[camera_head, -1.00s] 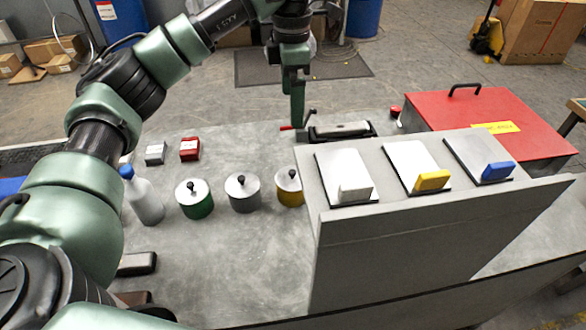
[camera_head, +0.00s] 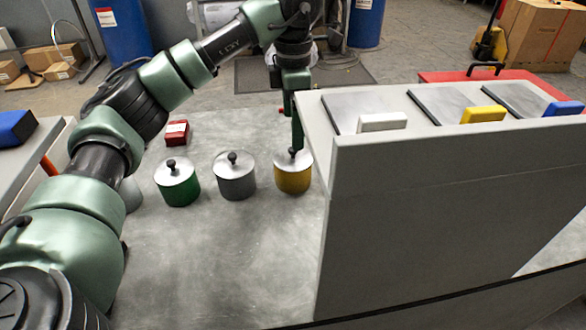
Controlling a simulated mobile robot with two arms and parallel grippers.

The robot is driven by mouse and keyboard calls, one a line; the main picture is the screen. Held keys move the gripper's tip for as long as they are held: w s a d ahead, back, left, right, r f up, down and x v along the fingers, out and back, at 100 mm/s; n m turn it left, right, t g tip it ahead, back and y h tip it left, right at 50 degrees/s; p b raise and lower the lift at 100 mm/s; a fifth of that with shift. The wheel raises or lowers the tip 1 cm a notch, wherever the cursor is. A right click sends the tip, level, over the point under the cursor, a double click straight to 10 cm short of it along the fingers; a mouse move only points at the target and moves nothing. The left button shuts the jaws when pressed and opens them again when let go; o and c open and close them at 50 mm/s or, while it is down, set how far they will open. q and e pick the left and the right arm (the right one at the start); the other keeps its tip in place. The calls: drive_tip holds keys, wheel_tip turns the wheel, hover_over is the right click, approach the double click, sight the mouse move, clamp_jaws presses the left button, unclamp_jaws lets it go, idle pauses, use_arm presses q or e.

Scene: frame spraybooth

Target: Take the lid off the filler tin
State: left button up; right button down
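Three lidded tins stand in a row on the grey table: a green tin (camera_head: 179,190), a grey tin (camera_head: 236,184) and a yellow tin (camera_head: 293,181). Each has a flat silvery lid with a dark round knob. I cannot read which one is the filler tin. My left gripper (camera_head: 297,146) points down at the knob of the yellow tin's lid (camera_head: 300,160). Its fingers show edge-on, so their gap and any contact with the knob are hidden. The yellow tin's lid is on. My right gripper is out of view.
A tall grey stand (camera_head: 440,190) with white, yellow and blue handled panels rises close to the right of the yellow tin. A red box (camera_head: 176,133) lies behind the green tin. The table in front of the tins is clear.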

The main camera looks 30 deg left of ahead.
sight(293, 154)
use_arm(q)
drive_tip(key=f, duration=0.2)
drive_tip(key=f+p, duration=0.1)
drive_tip(key=f, duration=0.3)
drive_tip(key=shift+s+f+p, duration=0.2)
drive_tip(key=shift+s+p, duration=0.1)
drive_tip(key=shift+f, duration=0.5)
drive_tip(key=c, duration=1.2)
drive_tip(key=shift+r, duration=0.1)
